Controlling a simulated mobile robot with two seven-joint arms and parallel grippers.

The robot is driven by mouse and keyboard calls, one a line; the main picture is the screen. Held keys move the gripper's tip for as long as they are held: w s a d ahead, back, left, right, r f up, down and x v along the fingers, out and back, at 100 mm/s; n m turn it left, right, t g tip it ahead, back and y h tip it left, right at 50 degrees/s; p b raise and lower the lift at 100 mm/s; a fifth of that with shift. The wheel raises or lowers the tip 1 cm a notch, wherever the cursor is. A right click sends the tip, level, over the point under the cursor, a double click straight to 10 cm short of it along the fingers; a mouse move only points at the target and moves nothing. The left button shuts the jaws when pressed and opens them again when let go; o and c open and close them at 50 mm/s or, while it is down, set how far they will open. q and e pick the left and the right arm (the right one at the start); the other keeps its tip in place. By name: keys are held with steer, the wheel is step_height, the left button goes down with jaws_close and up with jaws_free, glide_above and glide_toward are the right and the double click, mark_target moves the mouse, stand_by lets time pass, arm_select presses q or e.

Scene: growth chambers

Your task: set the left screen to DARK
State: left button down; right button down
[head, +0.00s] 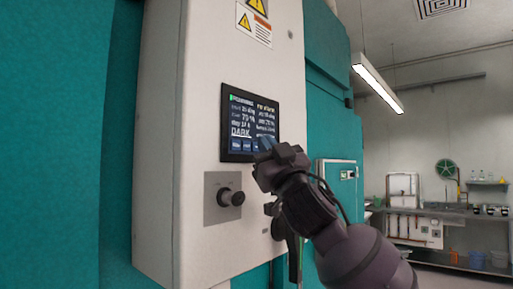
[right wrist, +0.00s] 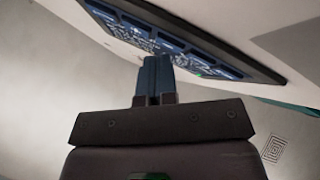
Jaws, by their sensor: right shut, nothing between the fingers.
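The screen (head: 243,117) is a dark panel with white text, set in a pale control cabinet. In the head view the word DARK shows in larger letters at its lower left, above a row of blue buttons. My right gripper (head: 265,143) is shut and empty, with its blue fingertips at the screen's lower right corner. In the right wrist view the shut fingers (right wrist: 153,75) reach up to the edge of the screen (right wrist: 180,45). I cannot tell whether they touch it. My left gripper is not in view.
A black knob (head: 231,198) on a grey plate sits below the screen. Another dark knob or handle is partly hidden behind my right arm. Teal walls flank the cabinet (head: 160,150). A bench (head: 440,211) with equipment stands far back right.

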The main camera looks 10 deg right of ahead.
steer(key=shift+s+d, duration=0.35)
steer(key=shift+s, duration=0.1)
steer(key=s+d, duration=0.1)
steer(key=s, duration=0.1)
steer(key=s+d, duration=0.2)
stand_by(0.6)
steer(key=shift+w, duration=0.1)
stand_by(0.4)
